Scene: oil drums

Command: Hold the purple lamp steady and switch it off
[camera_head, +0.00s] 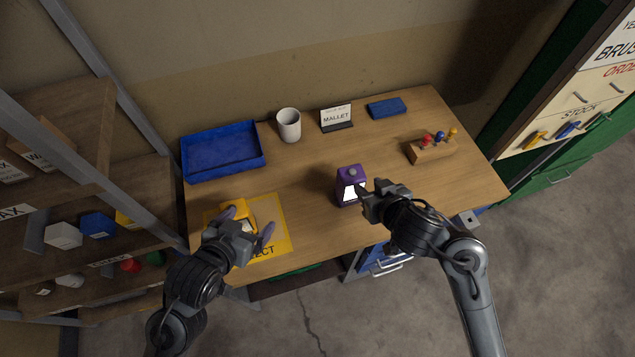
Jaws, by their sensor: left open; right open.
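The purple lamp (350,175) stands upright near the middle of the wooden table, with a bright white lit panel on its front and a small grey knob on top. My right gripper (362,200) is open at the lamp's lower right front; whether it touches the lamp I cannot tell. My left gripper (248,226) is open, its fingers spread above the yellow mat at the table's front left. A yellow lamp-like object (236,212) with a pale panel stands on that mat, partly hidden behind the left gripper.
A blue tray (262,155), a white mug (289,125), a MALLET sign (336,117) and a blue box (387,107) line the back. A wooden block (432,151) with coloured knobs is at right. The yellow mat (279,213) lies front left. Shelves stand left.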

